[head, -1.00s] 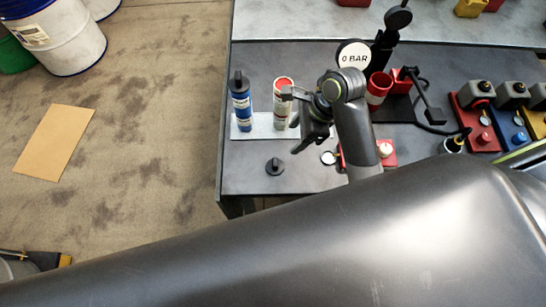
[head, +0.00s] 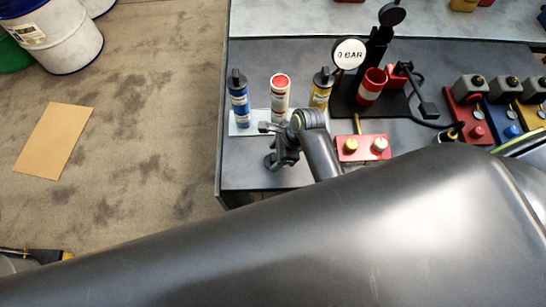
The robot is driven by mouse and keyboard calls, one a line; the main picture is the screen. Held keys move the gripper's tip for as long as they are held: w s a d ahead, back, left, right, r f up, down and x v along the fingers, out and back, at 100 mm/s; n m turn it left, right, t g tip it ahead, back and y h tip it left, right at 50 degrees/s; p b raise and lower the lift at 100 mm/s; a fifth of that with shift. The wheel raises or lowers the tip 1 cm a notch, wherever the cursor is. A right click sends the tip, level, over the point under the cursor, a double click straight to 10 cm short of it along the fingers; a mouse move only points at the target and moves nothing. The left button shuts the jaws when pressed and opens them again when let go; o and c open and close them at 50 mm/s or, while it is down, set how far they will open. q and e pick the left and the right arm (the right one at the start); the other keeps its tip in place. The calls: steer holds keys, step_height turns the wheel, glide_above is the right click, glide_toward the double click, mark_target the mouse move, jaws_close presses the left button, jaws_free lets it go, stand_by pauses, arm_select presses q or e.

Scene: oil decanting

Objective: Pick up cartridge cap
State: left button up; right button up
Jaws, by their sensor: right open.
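The black cartridge cap (head: 270,162) lies on the dark bench top near its front left corner, partly hidden by my right gripper. My right gripper (head: 278,157) is open and low, right over and beside the cap; whether the fingers touch it, I cannot tell. A white cartridge with a bare red top (head: 280,90) stands behind the gripper. A blue cartridge (head: 238,98) and a yellow one (head: 321,90), both with black caps, stand on either side of it. My left gripper is not in view.
The cartridges stand on a pale plate (head: 245,130). A red block with two knobs (head: 362,148) lies right of my wrist. Behind it are a gauge reading 0 BAR (head: 349,54) and a red-and-white cup (head: 371,86). The bench (head: 232,177) is clear at its front left.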

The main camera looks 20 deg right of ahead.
steer(key=shift+x, duration=1.1)
steer(key=c, duration=0.6)
steer(key=shift+c, duration=0.2)
